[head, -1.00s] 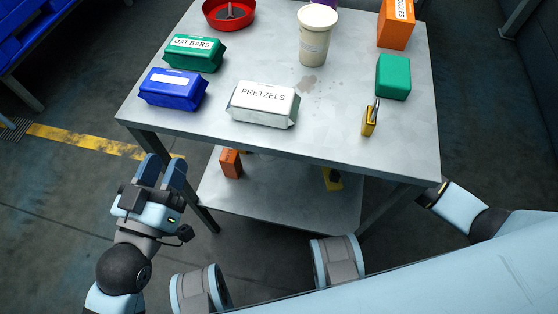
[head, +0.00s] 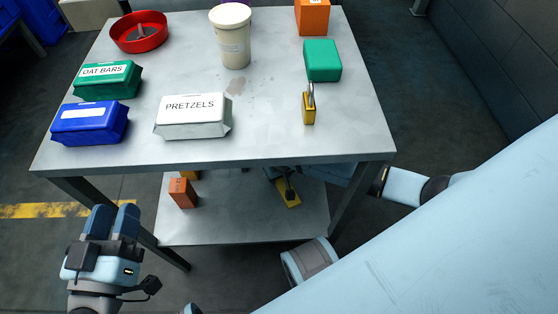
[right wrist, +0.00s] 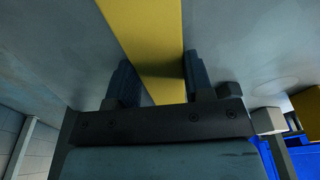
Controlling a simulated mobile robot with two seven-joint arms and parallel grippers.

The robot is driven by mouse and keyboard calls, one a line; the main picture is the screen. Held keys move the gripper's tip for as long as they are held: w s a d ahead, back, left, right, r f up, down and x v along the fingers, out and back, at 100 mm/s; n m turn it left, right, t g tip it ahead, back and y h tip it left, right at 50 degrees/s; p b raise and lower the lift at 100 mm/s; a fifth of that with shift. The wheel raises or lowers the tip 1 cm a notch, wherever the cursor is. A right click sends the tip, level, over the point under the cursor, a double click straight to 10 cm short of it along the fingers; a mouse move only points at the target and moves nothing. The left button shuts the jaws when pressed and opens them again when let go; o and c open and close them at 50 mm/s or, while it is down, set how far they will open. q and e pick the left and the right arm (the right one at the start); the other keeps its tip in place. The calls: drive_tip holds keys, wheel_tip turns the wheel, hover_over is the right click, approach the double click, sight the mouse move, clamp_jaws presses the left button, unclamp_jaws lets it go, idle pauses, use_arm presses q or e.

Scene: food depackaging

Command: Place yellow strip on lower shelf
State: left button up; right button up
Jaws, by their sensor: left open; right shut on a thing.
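My right gripper (right wrist: 158,78) is shut on the yellow strip (right wrist: 150,28), which runs between its fingers and out of the top of the right wrist view. Grey surface shows on both sides of it. In the head view my right arm comes in from the right and passes under the tabletop, which hides part of it. The lower shelf (head: 235,222) carries a yellow piece (head: 293,202) with a dark part over it; I cannot tell whether this is the held strip. My left gripper (head: 112,222) is open and empty, left of the shelf.
An orange box (head: 182,194) stands on the lower shelf's left. The tabletop (head: 265,145) above carries a pretzels pack (head: 193,117), oat bars, a blue pack, a padlock (head: 309,108), a green block, a tub and a red bowl. The shelf's front middle is clear.

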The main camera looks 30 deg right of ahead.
sight(281, 180)
drive_tip(key=o, duration=1)
drive_tip(key=shift+f, duration=0.1)
drive_tip(key=shift+o, duration=0.2)
drive_tip(key=shift+r, duration=0.25)
drive_tip(key=r+p, duration=0.1)
drive_tip(key=r, duration=0.1)
drive_tip(key=r+p, duration=0.1)
drive_tip(key=r, duration=0.1)
drive_tip(key=s+r+p, duration=0.1)
drive_tip(key=r, duration=0.1)
drive_tip(key=shift+r, duration=0.25)
use_arm(q)
drive_tip(key=shift+a+r+n+t+y+p, duration=0.2)
drive_tip(key=shift+a+r+y+p, duration=0.15)
drive_tip(key=shift+r+p, duration=0.25)
drive_tip(key=shift+a+r+n+t+y+p, duration=0.1)
drive_tip(key=shift+a+r+t+y+p, duration=0.1)
drive_tip(key=shift+a+r+y+p, duration=0.3)
use_arm(e)
drive_tip(key=shift+s+r, duration=0.2)
drive_tip(key=shift+r, duration=1.1)
drive_tip(key=shift+s+r, duration=0.15)
drive_tip(key=shift+r, duration=1.1)
use_arm(q)
drive_tip(key=shift+d+r, duration=0.15)
drive_tip(key=shift+d, duration=0.05)
